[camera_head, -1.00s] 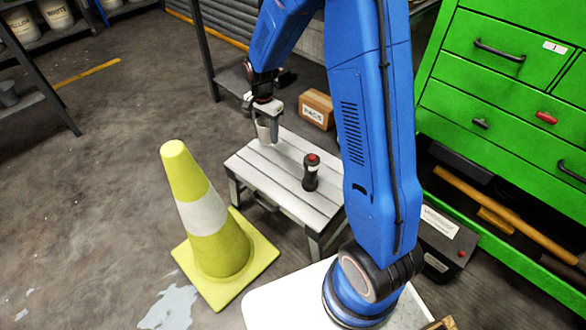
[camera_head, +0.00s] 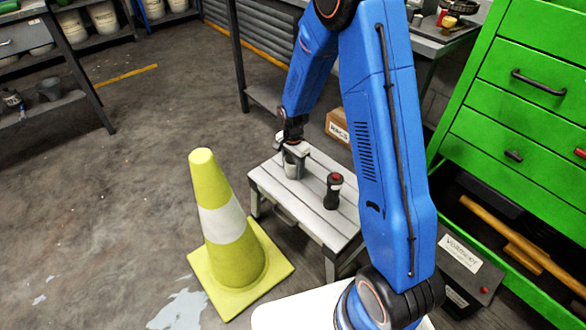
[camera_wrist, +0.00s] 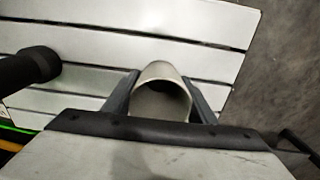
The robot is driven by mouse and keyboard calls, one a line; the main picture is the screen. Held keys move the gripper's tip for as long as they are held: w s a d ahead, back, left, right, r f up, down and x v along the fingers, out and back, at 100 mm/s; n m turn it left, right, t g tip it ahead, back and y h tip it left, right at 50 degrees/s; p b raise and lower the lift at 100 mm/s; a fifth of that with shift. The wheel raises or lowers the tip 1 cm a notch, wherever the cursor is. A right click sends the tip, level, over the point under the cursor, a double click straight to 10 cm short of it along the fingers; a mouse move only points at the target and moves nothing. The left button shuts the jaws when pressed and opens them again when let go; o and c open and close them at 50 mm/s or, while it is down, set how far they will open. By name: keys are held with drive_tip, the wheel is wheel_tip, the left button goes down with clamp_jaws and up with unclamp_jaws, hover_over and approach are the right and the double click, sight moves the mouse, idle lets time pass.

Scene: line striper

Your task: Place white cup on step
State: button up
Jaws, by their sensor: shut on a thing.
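The white cup (camera_head: 290,166) is between the fingers of my gripper (camera_head: 295,168), over the left part of the step (camera_head: 315,210). In the wrist view the cup (camera_wrist: 160,92) shows its open mouth, with a gripper finger (camera_wrist: 121,98) on each side, shut on it. The step's slatted grey-white top (camera_wrist: 130,45) lies behind and below the cup. I cannot tell whether the cup's base touches the slats. A black bottle with a red top (camera_head: 333,190) stands on the step, to the right of the cup.
A yellow cone with a white band (camera_head: 225,235) stands left of the step. A cardboard box (camera_head: 338,125) is behind it. A green drawer cabinet (camera_head: 530,100) stands at the right. Between cup and bottle, some slats are bare.

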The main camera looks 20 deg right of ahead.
drive_tip(key=shift+f, duration=0.15)
drive_tip(key=o, duration=1)
drive_tip(key=shift+o, duration=0.2)
drive_tip(key=s+d+r+n+t, duration=0.1)
drive_tip(key=s+r+n, duration=0.15)
drive_tip(key=r, duration=0.95)
drive_tip(key=s+d+r+n, duration=0.1)
drive_tip(key=s+r, duration=0.3)
drive_tip(key=r, duration=0.7)
drive_tip(key=s+d+r+n+t, duration=0.1)
drive_tip(key=s+r+n, duration=0.2)
drive_tip(key=s, duration=0.6)
drive_tip(key=s+d+r+n+t, duration=0.1)
drive_tip(key=s+d+r+n, duration=0.1)
drive_tip(key=s+r, duration=0.3)
drive_tip(key=s+d+r+n+t, duration=0.1)
drive_tip(key=s+r+n, duration=0.3)
drive_tip(key=s, duration=0.9)
drive_tip(key=shift+s+d+t, duration=0.3)
drive_tip(key=shift+d+t, duration=0.1)
drive_tip(key=shift+d, duration=0.05)
drive_tip(key=shift+r, duration=0.1)
